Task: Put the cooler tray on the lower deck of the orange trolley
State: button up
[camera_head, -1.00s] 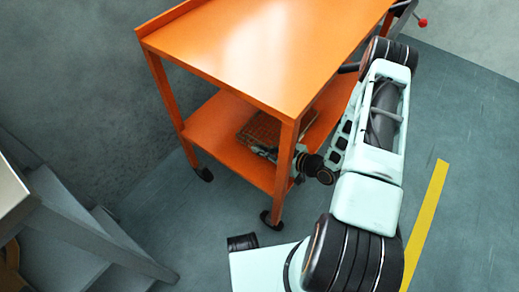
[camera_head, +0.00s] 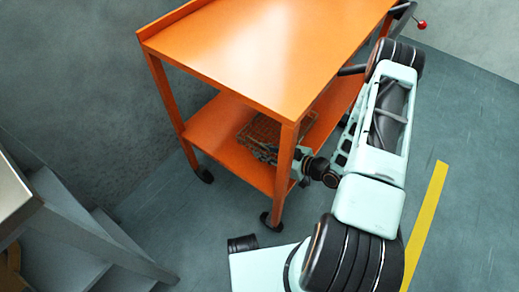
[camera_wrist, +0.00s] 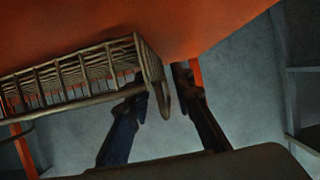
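The cooler tray (camera_head: 272,127) is a brownish wire basket at the lower deck (camera_head: 215,128) of the orange trolley (camera_head: 255,55), behind the near leg. In the wrist view the tray (camera_wrist: 75,80) appears at the left, close to a broad orange surface. My gripper (camera_head: 264,152) reaches in at the tray's near side and is partly hidden by the leg. In the wrist view my gripper (camera_wrist: 162,88) has its dark fingers apart, one on each side of the tray's end loop, with gaps visible. The tray's underside contact is hidden.
The trolley's near leg (camera_head: 285,170) stands beside my wrist, and its upper deck is above. Grey steps (camera_head: 90,235) are at the lower left. A yellow floor line (camera_head: 427,220) runs at the right. Bare deck lies left of the tray.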

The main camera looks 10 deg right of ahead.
jog(key=p+v, duration=0.1)
jog(key=v, duration=0.9)
jog(key=shift+p, duration=0.35)
jog(key=shift+d, duration=0.1)
